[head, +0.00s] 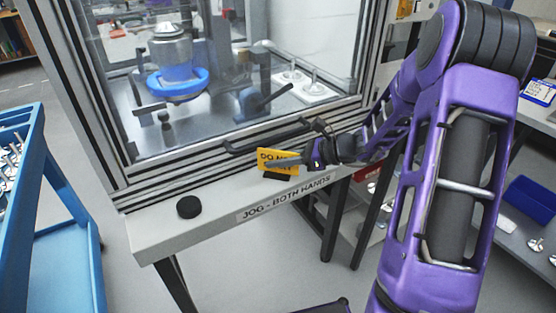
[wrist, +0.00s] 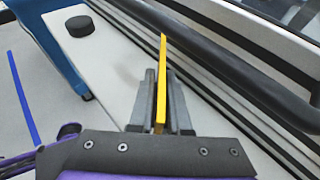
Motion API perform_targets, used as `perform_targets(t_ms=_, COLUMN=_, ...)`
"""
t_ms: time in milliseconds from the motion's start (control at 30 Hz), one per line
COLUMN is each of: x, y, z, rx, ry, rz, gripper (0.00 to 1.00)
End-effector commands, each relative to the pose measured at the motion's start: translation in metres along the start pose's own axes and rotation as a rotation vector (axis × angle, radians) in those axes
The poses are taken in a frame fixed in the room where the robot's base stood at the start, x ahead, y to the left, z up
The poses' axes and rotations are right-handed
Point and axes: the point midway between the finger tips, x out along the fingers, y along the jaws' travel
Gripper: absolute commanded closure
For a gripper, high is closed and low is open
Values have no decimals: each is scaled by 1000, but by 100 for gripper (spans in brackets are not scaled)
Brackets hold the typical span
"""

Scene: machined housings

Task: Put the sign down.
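The sign is a yellow plate with black lettering starting "DO N" (head: 270,157), with a dark foot below it. It is over the narrow white ledge (head: 155,240) at the front of the machine. My gripper (head: 284,164) reaches in from the right and crosses the sign's face. In the wrist view the sign shows edge-on as a thin yellow strip (wrist: 161,80), upright between the two dark fingers (wrist: 161,100), which are closed against it. I cannot tell whether the foot touches the ledge.
A black round knob or puck (head: 189,207) is on the ledge at left. A dark handle bar (head: 268,135) runs along the machine front just behind the sign. A blue cart (head: 55,240) stands at left. The ledge between puck and sign is clear.

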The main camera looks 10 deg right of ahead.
Motion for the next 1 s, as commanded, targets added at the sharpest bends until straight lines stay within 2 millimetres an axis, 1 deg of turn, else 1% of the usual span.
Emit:
perform_targets(t_ms=33, x=0, y=0, z=0, rx=0, ry=0, rz=0, gripper=73)
perform_targets(t_ms=100, x=0, y=0, z=0, rx=0, ry=0, rz=0, gripper=63)
perform_targets(t_ms=367, x=0, y=0, z=1, rx=0, ry=0, rz=0, gripper=63)
perform_targets(t_ms=467, x=-3, y=0, z=5, rx=0, ry=0, rz=0, gripper=63)
perform_targets(t_ms=567, x=-16, y=0, z=5, rx=1, ry=0, rz=-1, gripper=63)
perform_targets(t_ms=800, x=-69, y=-1, z=5, rx=0, ry=1, rz=-4, gripper=63)
perform_targets(t_ms=1000, x=-104, y=0, z=4, rx=0, ry=1, rz=-2, gripper=63)
